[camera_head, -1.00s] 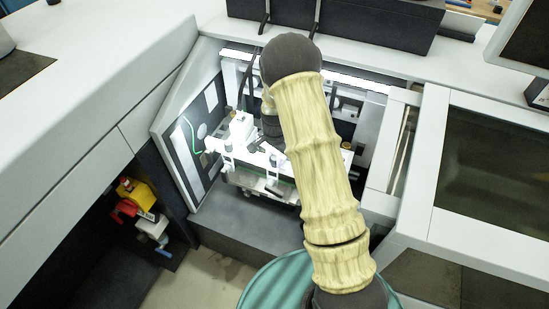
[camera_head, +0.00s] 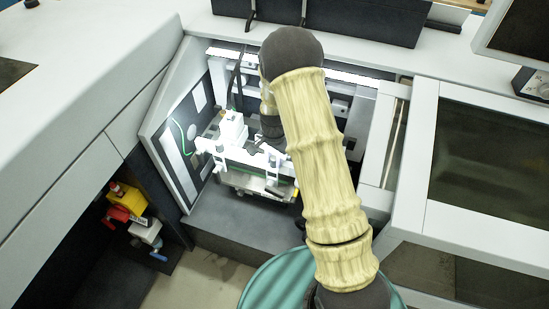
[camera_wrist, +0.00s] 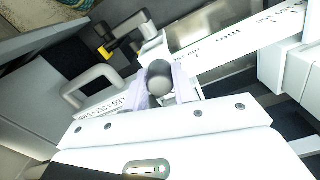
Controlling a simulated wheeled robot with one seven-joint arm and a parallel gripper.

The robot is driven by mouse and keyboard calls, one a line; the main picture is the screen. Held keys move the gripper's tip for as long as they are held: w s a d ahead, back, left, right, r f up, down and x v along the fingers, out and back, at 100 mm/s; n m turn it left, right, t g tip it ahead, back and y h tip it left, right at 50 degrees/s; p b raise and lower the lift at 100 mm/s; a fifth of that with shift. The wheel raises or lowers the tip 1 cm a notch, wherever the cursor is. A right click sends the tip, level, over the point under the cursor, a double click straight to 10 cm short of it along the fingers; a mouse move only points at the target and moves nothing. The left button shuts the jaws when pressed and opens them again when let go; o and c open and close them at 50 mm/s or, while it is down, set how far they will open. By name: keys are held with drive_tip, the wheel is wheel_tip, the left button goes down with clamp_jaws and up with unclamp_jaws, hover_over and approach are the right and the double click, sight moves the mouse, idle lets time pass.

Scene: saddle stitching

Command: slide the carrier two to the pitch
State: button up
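My gripper (camera_wrist: 161,88) has its two pale fingers on either side of a round grey knob (camera_wrist: 160,76), with no clear gap showing between them and it. The knob stands by a white block with a label reading about "LEG 1 SET +5 mm" (camera_wrist: 112,104). A white bar with printed mm marks (camera_wrist: 245,45) runs to the upper right. In the head view, white carrier parts (camera_head: 233,128) sit in the lit machine bay, and my arm hides the bay's middle and my fingertips. I cannot tell which part is carrier two.
A grey loop handle (camera_wrist: 88,88) and a black clamp with a yellow part (camera_wrist: 108,50) are left of the knob. Bay walls (camera_head: 165,140) close in on the left. Red and yellow fittings (camera_head: 125,200) sit in a lower recess. A dark-windowed cover (camera_head: 490,165) is at right.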

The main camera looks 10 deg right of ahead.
drive_tip(key=o, duration=0.4)
drive_tip(key=shift+o, duration=0.2)
wheel_tip(320, 180, up, 17)
drive_tip(key=b, duration=0.1)
drive_tip(key=shift+r, duration=0.2)
idle(0.5)
drive_tip(key=s+d+r+n+t, duration=0.1)
drive_tip(key=s+n, duration=0.8)
drive_tip(key=s, duration=1)
drive_tip(key=shift+s+d+r+t+p, duration=0.2)
drive_tip(key=shift+d+t+p, duration=0.1)
drive_tip(key=shift+d+t, duration=0.45)
